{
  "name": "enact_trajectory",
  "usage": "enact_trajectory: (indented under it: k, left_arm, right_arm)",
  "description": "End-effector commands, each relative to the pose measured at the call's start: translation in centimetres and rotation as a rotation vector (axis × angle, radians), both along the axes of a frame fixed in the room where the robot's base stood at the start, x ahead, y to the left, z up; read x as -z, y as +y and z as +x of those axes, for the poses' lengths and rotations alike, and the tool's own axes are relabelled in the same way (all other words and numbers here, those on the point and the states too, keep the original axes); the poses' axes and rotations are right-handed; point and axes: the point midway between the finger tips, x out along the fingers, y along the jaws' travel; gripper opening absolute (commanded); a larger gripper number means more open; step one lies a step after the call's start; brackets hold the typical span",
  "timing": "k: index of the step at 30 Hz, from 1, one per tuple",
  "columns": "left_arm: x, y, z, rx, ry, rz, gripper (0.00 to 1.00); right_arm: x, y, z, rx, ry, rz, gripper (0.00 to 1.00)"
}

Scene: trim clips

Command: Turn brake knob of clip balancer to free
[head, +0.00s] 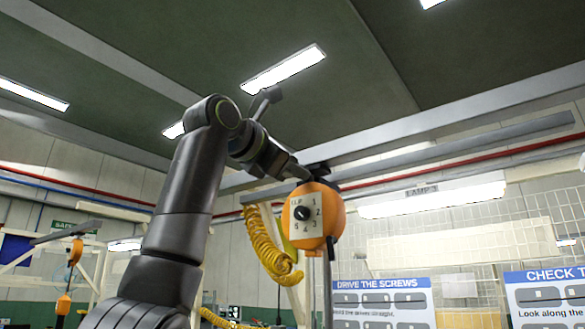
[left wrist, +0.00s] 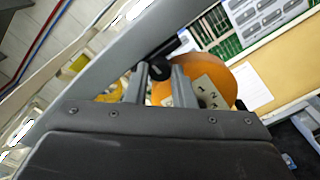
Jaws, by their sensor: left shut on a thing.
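The clip balancer (head: 327,210) is an orange round housing hanging under a grey overhead rail. Its pale front plate carries the numbers 1 to 5 around a small black dial (head: 301,213). My left gripper (head: 302,175) reaches in from the left and touches the top of the housing. In the left wrist view the balancer (left wrist: 218,77) shows behind the fingers. The left gripper (left wrist: 160,72) is shut there on a small dark part, which I take for the brake knob (left wrist: 160,70). The fingers mostly hide it, so its setting cannot be read. My right gripper is not in view.
A yellow coiled hose (head: 265,245) hangs just left of the balancer. The grey rail (head: 440,145) runs close above. A dark rod or cable (head: 327,290) hangs below the housing. Instruction boards (head: 382,302) stand behind at the lower right.

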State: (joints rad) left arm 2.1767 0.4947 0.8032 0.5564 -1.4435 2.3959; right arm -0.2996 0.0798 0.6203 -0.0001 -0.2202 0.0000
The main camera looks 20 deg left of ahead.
Motion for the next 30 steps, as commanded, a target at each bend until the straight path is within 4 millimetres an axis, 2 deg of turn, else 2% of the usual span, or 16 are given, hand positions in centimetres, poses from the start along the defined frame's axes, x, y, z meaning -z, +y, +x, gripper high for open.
enact_trajectory:
  k: [9,10,14,24,26,30]
  left_arm:
    - [-0.1,0.0,0.0,0.000,-0.001,-0.001,0.00]
    - [-0.1,0.0,0.0,0.000,-0.001,-0.001,0.26]
    - [-0.1,0.0,0.0,0.000,-0.001,0.000,0.43]
    - [0.0,0.1,-0.3,-0.001,-0.002,-0.001,0.44]
    - [0.1,0.3,-0.7,-0.001,-0.003,-0.001,0.44]
    - [0.2,1.0,-2.7,-0.001,-0.006,-0.001,0.44]
  right_arm:
    - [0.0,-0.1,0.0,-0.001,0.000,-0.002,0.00]
    - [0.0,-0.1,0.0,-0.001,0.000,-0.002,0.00]
    - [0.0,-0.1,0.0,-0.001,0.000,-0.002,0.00]
    - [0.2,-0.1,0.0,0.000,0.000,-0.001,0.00]
    - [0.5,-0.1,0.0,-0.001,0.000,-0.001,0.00]
    - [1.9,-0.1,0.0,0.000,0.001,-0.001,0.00]
